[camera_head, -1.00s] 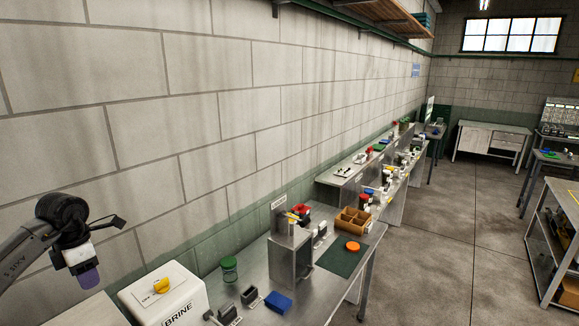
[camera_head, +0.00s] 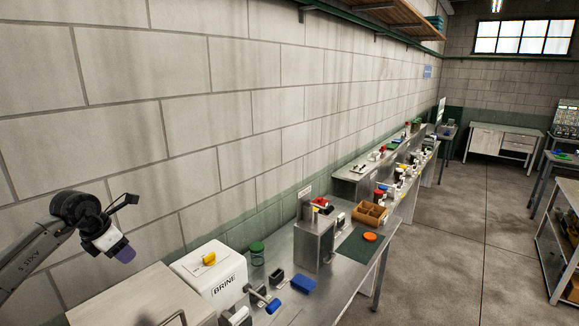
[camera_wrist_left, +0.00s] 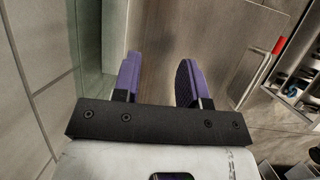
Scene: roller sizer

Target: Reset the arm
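My left gripper (camera_head: 122,252) hangs at the left of the head view, at the end of my raised left arm, in front of the block wall. The left gripper is open and empty. My right arm and right gripper are in neither view.
A metal bench (camera_head: 345,280) runs along the wall, with a green-lidded jar (camera_head: 257,254), a blue block (camera_head: 303,285), an orange disc (camera_head: 370,237) and a wooden divided tray (camera_head: 370,214). A pale cabinet top (camera_head: 125,298) lies below the left gripper. Open floor (camera_head: 440,270) lies to the right.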

